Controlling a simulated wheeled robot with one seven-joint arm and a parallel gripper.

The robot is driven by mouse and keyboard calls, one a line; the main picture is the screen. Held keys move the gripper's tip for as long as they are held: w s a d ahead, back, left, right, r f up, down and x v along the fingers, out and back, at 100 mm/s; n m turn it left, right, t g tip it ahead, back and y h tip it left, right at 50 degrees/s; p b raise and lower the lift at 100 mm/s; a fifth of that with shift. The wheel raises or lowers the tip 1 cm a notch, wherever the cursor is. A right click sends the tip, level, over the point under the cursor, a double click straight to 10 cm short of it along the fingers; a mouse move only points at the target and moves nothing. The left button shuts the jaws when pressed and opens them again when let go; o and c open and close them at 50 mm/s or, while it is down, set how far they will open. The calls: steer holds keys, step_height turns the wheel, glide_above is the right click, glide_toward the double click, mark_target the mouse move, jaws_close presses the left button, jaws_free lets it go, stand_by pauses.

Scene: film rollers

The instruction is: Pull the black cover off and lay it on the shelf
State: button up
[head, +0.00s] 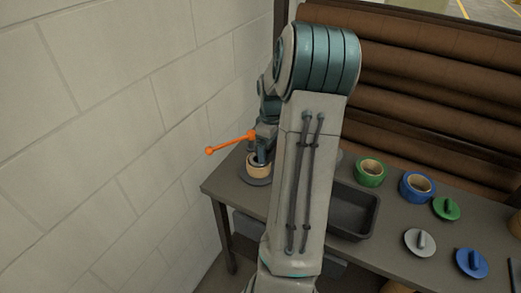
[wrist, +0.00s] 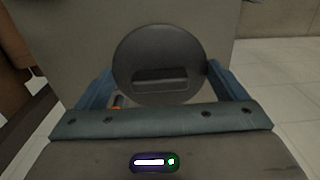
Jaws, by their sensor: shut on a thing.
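The black cover (wrist: 160,45) is a round dark disc with a raised straight grip bar across it. In the wrist view it fills the space between the fingers of my gripper (wrist: 160,80), which press on its left and right edges. In the head view my gripper (head: 262,157) points down at a tan roll (head: 257,172) with a dark round base, at the table's left end. My arm hides part of this spot. I cannot tell whether the cover still touches the roll.
An orange rod with ball ends (head: 230,142) sticks out left beside my gripper, near the block wall (head: 110,110). My arm blocks the middle.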

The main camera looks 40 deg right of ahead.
steer(key=s+r+p, duration=0.3)
steer(key=s+r, duration=0.3)
steer(key=r, duration=0.3)
steer(key=shift+s+d, duration=0.2)
steer(key=shift+d, duration=0.15)
stand_by(0.6)
stand_by(0.5)
